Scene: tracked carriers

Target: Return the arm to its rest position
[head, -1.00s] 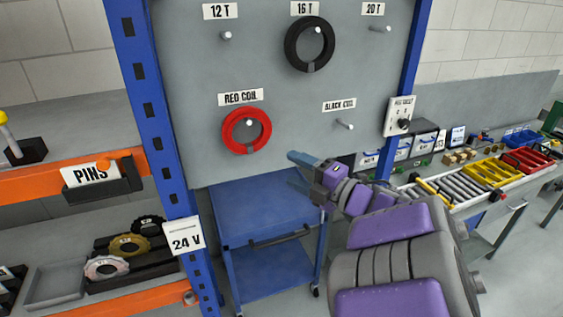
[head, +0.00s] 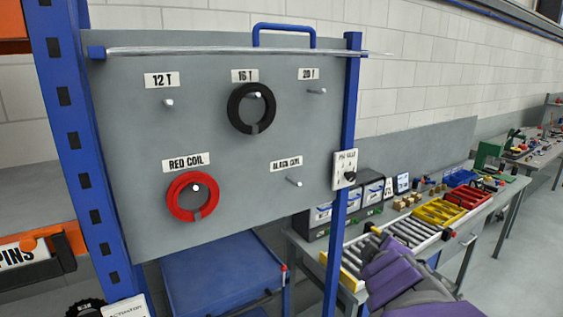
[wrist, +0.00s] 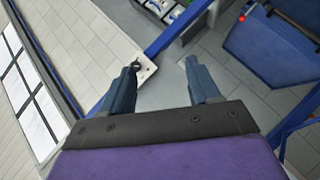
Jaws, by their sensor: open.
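My gripper (wrist: 162,82) shows in the wrist view with its two dark blue fingers spread apart and nothing between them. Beyond the fingers are grey floor, a blue post and a small white switch plate. In the head view my purple and grey arm (head: 405,280) is at the lower right, in front of the roller conveyor. My gripper itself cannot be made out there.
A grey peg board (head: 225,140) holds a red coil (head: 180,207) and a black ring (head: 237,115). The switch plate (head: 344,170) is on the blue post (head: 350,100). A blue cart (head: 220,275) stands below. A workbench with yellow bins (head: 438,212) runs right.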

